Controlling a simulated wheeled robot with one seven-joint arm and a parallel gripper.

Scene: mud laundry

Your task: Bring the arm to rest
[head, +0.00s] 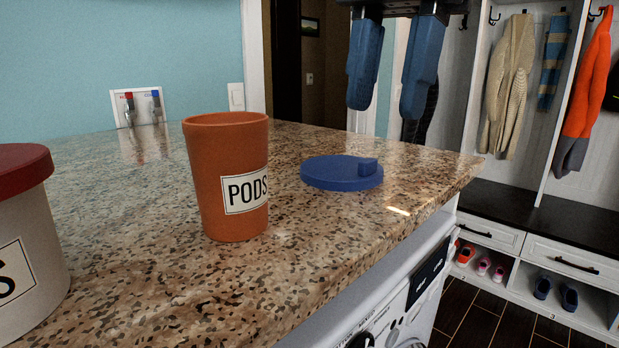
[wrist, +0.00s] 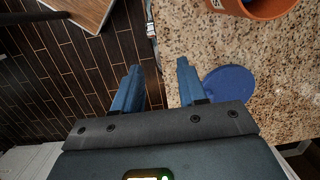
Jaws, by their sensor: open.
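My gripper (head: 391,68) is open and empty, with two blue fingers pointing down at the top of the head view. In the wrist view my gripper (wrist: 158,85) has one finger over the dark floor and the other over the counter's edge. A round blue lid (head: 342,174) with a small raised tab lies flat on the granite counter (head: 130,240), below the gripper in the head view. The lid (wrist: 230,84) lies to the right of the fingers in the wrist view, apart from them. An orange cup labelled PODS (head: 226,180) stands upright and uncovered left of the lid.
A pale canister (head: 35,265) with a red lid stands at the counter's left front. A white washer (head: 400,310) stands under the counter. Coats (head: 510,85) and a black bench (head: 550,215) with shoes below are at the right. The air around the gripper looks clear.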

